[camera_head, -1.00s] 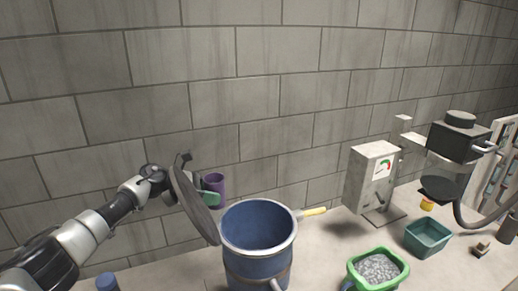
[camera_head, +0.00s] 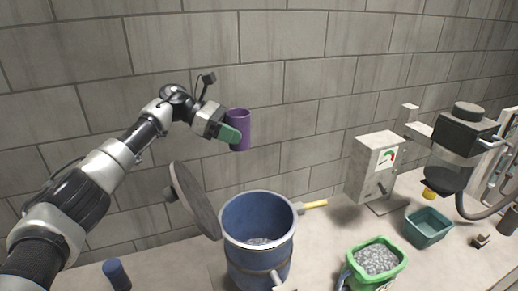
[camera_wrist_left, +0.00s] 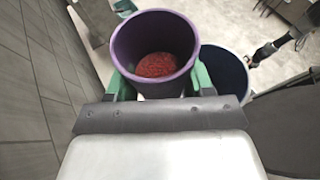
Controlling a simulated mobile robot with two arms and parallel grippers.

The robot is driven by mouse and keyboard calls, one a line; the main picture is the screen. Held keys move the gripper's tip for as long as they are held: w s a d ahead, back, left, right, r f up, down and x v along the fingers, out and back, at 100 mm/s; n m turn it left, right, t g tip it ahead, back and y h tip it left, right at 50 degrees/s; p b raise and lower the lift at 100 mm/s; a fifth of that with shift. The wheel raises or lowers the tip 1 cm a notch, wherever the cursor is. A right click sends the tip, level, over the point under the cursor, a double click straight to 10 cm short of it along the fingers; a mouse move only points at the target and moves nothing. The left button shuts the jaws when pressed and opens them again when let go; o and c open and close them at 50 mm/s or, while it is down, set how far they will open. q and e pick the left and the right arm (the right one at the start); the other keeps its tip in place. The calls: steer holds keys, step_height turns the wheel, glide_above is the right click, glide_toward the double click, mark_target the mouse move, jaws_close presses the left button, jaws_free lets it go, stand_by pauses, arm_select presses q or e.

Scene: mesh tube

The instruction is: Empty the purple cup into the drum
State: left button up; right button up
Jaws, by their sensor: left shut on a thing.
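My left gripper (camera_head: 236,134) has green fingers and is shut on the purple cup (camera_head: 242,128). It holds the cup upright in the air, above and slightly left of the drum. In the left wrist view the cup (camera_wrist_left: 122,45) has red grains (camera_wrist_left: 157,65) low inside it. The blue drum (camera_head: 232,220) stands open on the bench, with some grey material at its bottom. Its rim also shows in the left wrist view (camera_wrist_left: 222,52). What seems to be my right gripper (camera_wrist_left: 251,60) is small beside the drum there; its fingers are unclear.
A round grey lid (camera_head: 193,201) stands tilted left of the drum. A green-rimmed tub of gravel (camera_head: 403,256), a teal bin (camera_head: 428,228) and a gauge box (camera_head: 376,165) stand further right. A blue cylinder (camera_head: 117,275) stands at lower left.

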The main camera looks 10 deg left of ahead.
mark_target(239, 119)
arm_select(q)
steer(key=shift+s+d+r+m+t+y, duration=0.1)
steer(key=shift+s+r+m+t+y, duration=0.05)
steer(key=shift+s+m+t+y, duration=0.15)
steer(key=shift+s+d+r+m+t+y+b, duration=0.45)
steer(key=shift+m+y+b, duration=0.2)
steer(key=shift+b, duration=0.3)
steer(key=s+r+m+t+y+b, duration=0.1)
steer(key=s+d+m+t+y+b, duration=0.1)
steer(key=b, duration=0.1)
steer(key=shift+s+d+r, duration=0.15)
steer(key=shift+s+r, duration=0.05)
steer(key=shift+r, duration=0.2)
steer(key=shift+r+m+t+y+b, duration=0.65)
steer(key=shift+r+m+t+b, duration=0.15)
steer(key=shift+m+t, duration=0.2)
steer(key=shift+r, duration=0.15)
steer(key=shift+s+d+r+m+t+y+b, duration=0.15)
steer(key=shift+r+m+t+y+b, duration=0.35)
steer(key=shift+r+m+t+b, duration=0.4)
steer(key=shift+s+d+r+m+t+y+b, duration=0.3)
steer(key=shift+s+m+t+b, duration=0.3)
steer(key=shift+b, duration=0.8)
steer(key=shift+s+d+r+m+t+y+b, duration=0.15)
steer(key=shift+s+d+r+m+t+b, duration=0.25)
steer(key=shift+t+b, duration=0.75)
steer(key=shift+s+d+r+m+t+y+b, duration=0.25)
steer(key=shift+s+r+m+t+b, duration=0.25)
steer(key=shift+b, duration=1.15)
